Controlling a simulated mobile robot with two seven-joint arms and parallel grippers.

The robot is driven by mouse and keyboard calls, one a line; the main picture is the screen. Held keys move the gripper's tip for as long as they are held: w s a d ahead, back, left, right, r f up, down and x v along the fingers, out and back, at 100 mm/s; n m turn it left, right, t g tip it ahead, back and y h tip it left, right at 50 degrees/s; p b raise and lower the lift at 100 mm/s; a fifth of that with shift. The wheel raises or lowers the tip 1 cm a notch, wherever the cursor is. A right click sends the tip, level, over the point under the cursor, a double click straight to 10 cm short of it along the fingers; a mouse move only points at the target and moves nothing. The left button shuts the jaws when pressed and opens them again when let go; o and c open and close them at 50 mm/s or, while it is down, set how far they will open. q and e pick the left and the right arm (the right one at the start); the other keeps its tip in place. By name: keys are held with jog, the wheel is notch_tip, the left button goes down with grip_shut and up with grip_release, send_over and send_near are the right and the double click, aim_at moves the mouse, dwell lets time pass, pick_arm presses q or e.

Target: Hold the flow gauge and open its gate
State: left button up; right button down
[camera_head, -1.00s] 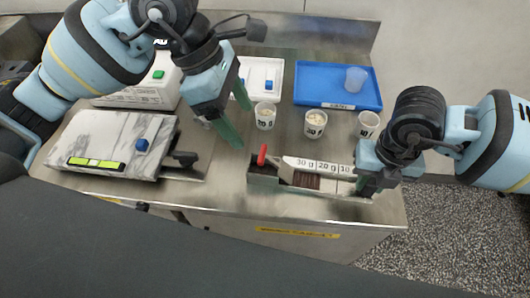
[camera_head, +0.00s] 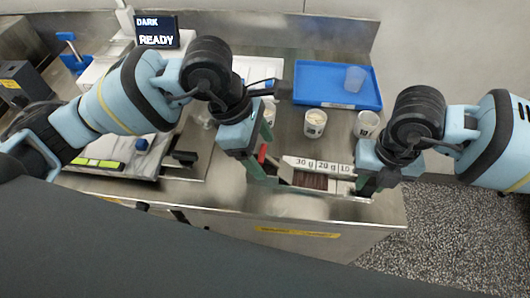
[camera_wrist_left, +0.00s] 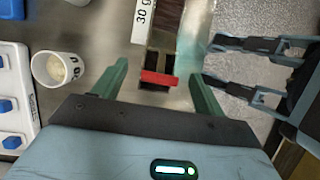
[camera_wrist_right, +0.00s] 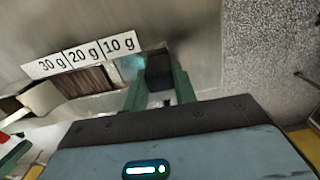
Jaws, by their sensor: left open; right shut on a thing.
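The flow gauge (camera_head: 318,183) is a long metal channel with a 30 g, 20 g, 10 g scale strip (camera_head: 318,165) and brown contents, near the table's front edge. Its red gate tab (camera_wrist_left: 158,78) is at the left end; in the head view the tab (camera_head: 263,152) is partly hidden by my left gripper. My left gripper (camera_head: 264,160) is open, its fingers on either side of the tab, apart from it in the left wrist view (camera_wrist_left: 160,82). My right gripper (camera_head: 366,184) is shut on the gauge's dark right end block (camera_wrist_right: 158,68).
Behind the gauge stand cups (camera_head: 315,123), (camera_head: 367,124), and one partly hidden by my left gripper (camera_head: 269,112). A blue tray (camera_head: 310,88) holds a clear cup (camera_head: 355,78). A marble slab (camera_head: 120,150) lies left. A display (camera_head: 157,30) reads DARK READY.

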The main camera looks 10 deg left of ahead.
pick_arm(q)
jog(key=shift+x, duration=1.1)
jog(key=c, duration=1)
jog(key=shift+o, duration=0.2)
jog(key=shift+a+f+h, duration=0.15)
jog(key=shift+f+h, duration=0.05)
jog(key=shift+h, duration=0.4)
jog(key=shift+a+f+h, duration=0.15)
jog(key=shift+f+h, duration=0.1)
jog(key=shift+h, duration=0.35)
jog(key=shift+a+f+h, duration=0.15)
jog(key=shift+f+h, duration=0.05)
jog(key=shift+h, duration=0.8)
jog(key=o, duration=1)
jog(key=shift+c, duration=0.2)
